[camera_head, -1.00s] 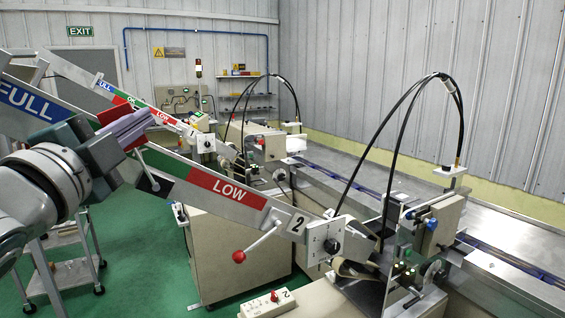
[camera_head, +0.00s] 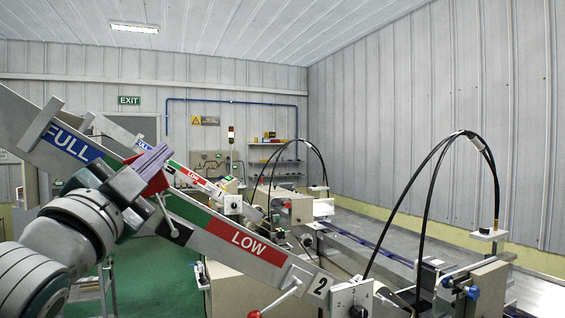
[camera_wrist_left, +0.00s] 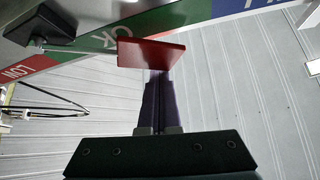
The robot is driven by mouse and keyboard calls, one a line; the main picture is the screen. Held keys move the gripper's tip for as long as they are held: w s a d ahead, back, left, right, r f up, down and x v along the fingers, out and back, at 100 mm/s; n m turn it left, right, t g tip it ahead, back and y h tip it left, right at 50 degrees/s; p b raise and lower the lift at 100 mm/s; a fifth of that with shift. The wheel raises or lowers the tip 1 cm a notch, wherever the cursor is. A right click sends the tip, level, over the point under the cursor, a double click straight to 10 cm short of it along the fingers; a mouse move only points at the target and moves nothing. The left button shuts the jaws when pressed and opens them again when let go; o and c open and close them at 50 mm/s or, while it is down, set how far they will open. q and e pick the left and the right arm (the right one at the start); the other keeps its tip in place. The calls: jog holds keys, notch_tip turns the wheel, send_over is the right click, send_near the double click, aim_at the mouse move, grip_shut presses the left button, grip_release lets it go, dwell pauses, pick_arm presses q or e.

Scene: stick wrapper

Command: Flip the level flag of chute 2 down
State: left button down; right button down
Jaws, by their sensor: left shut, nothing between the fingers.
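Chute 2 is the near sloping rail with FULL, a green band and LOW (camera_head: 250,240); its "2" plate (camera_head: 319,286) is at its lower end. Its level flag is a red plate (camera_head: 156,183) on a thin rod rising up and left from a black block (camera_head: 174,232) on the rail's side. My left gripper (camera_head: 158,153) is shut and empty, its fingers crossing the flag and hiding part of it. In the left wrist view the flag (camera_wrist_left: 150,54) stands just past my shut fingertips (camera_wrist_left: 159,76); whether they touch it I cannot tell. My right gripper is not in view.
A dial box (camera_head: 348,300) and a red-knobbed lever (camera_head: 282,296) sit at the rail's lower end. Another chute (camera_head: 195,180) with similar labels stands behind. Black hoses (camera_head: 425,190) arch over the machine at right. Open air lies above the rail.

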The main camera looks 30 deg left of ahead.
pick_arm(q)
jog(key=b+v, duration=0.5)
jog(key=v, duration=0.5)
